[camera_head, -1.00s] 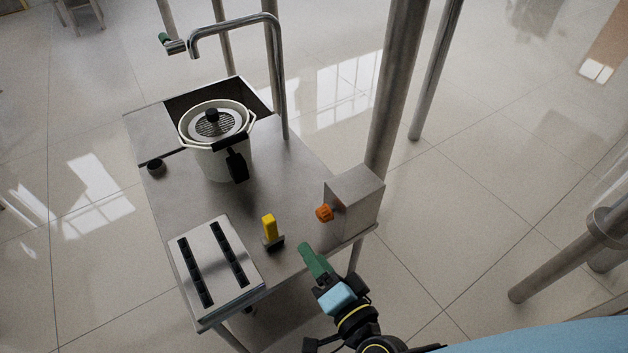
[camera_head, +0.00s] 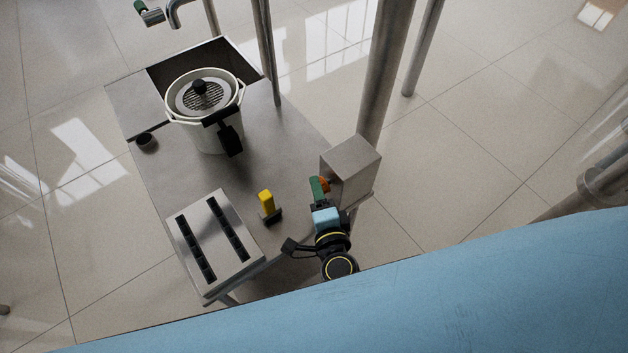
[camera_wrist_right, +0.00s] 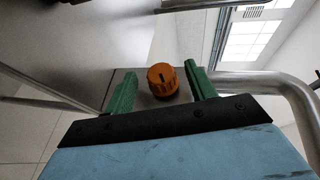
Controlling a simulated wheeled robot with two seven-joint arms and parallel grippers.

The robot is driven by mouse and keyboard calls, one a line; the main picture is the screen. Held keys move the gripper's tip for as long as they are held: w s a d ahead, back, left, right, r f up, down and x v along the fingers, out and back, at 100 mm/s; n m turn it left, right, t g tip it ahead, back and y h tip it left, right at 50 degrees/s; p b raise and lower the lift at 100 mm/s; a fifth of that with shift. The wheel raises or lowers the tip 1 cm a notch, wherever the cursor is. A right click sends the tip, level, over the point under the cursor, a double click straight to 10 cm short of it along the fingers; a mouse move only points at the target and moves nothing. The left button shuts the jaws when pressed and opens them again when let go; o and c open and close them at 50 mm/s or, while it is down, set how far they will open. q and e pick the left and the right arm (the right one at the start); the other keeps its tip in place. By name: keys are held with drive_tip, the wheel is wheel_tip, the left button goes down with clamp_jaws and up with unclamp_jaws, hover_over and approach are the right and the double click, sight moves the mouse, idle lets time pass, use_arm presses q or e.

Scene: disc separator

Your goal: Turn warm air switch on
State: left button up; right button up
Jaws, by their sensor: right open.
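The orange knob (camera_head: 325,185) sits on the face of a grey metal box (camera_head: 352,170) at the table's right edge. In the head view it is partly hidden by my right gripper (camera_head: 318,188). In the right wrist view the orange knob (camera_wrist_right: 163,80), with a dark mark on its face, lies between the green fingers of my open right gripper (camera_wrist_right: 160,88). The fingers stand apart on either side, and I see no clear contact. My left gripper is not in view.
A yellow switch (camera_head: 266,201) stands on the metal table (camera_head: 270,130) left of my gripper. A slotted metal unit (camera_head: 215,245) is at the front left, and a white pot (camera_head: 207,105) is at the back. A steel post (camera_head: 385,75) rises behind the box.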

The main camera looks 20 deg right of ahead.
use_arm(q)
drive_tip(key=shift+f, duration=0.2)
use_arm(e)
drive_tip(key=shift+x, duration=2.3)
drive_tip(key=shift+c, duration=0.3)
drive_tip(key=c, duration=0.9)
drive_tip(key=shift+f+b, duration=0.15)
drive_tip(key=shift+b, duration=0.35)
drive_tip(key=m+t+b, duration=0.1)
drive_tip(key=t+b, duration=0.1)
drive_tip(key=b, duration=0.6)
drive_tip(key=shift+t, duration=0.4)
drive_tip(key=t+b, duration=0.1)
drive_tip(key=b, duration=0.3)
drive_tip(key=shift+r+m, duration=0.25)
drive_tip(key=shift+m, duration=0.15)
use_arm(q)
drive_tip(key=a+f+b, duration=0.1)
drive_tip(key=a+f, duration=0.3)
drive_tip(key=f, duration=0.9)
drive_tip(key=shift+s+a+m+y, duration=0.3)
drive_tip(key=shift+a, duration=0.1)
use_arm(e)
drive_tip(key=shift+d+r+t, duration=0.25)
drive_tip(key=shift+d+t, duration=0.1)
drive_tip(key=shift+t, duration=0.05)
drive_tip(key=shift+h, duration=0.3)
